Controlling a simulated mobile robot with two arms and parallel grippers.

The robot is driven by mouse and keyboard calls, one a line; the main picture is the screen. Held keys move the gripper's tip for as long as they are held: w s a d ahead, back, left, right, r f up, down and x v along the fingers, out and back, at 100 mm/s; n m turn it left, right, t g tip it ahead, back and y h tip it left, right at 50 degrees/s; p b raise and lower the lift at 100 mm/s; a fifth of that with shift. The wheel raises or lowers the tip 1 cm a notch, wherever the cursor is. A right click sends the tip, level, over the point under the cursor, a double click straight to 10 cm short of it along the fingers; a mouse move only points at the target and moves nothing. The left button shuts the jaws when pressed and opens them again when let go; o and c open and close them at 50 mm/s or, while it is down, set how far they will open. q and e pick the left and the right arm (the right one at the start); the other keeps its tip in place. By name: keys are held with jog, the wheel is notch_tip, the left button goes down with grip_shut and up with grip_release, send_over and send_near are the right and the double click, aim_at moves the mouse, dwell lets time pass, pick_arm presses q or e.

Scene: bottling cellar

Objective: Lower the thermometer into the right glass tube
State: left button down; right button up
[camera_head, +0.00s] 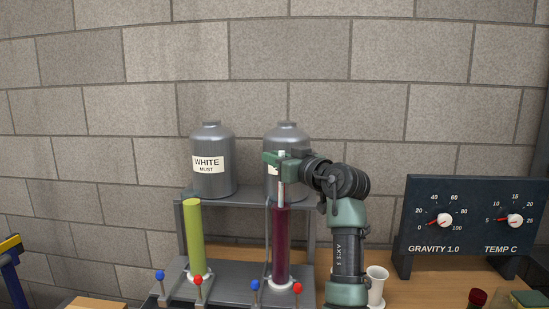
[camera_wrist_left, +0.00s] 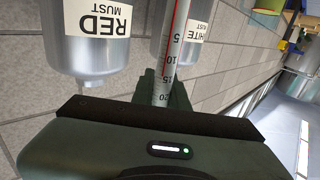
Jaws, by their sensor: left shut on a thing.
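The thermometer (camera_head: 281,195) is a thin, pale, upright rod. My left gripper (camera_head: 281,158) is shut on its upper part, above the right glass tube (camera_head: 281,245), which holds dark red liquid. The thermometer's lower part reaches down to the tube's mouth and lines up with it. I cannot tell whether its tip is inside. In the left wrist view the thermometer (camera_wrist_left: 170,50) shows a red line and a number scale, running out from between the fingers. The tube cannot be made out there. My right gripper is not in view.
The left glass tube (camera_head: 194,238) holds yellow-green liquid. Two grey tanks stand on a shelf behind: the white must tank (camera_head: 212,182) and the red must tank (camera_wrist_left: 95,60). Red and blue knobs sit in front of the tubes. A gauge panel (camera_head: 470,245) and a white cup (camera_head: 376,285) stand right.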

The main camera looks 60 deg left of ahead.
pick_arm(q)
jog(key=shift+s+a+f+b, duration=0.1)
jog(key=shift+a+f+b, duration=0.1)
jog(key=shift+f+b, duration=0.35)
jog(key=shift+a+f+b, duration=0.15)
jog(key=shift+f+b, duration=0.1)
jog(key=shift+f, duration=0.55)
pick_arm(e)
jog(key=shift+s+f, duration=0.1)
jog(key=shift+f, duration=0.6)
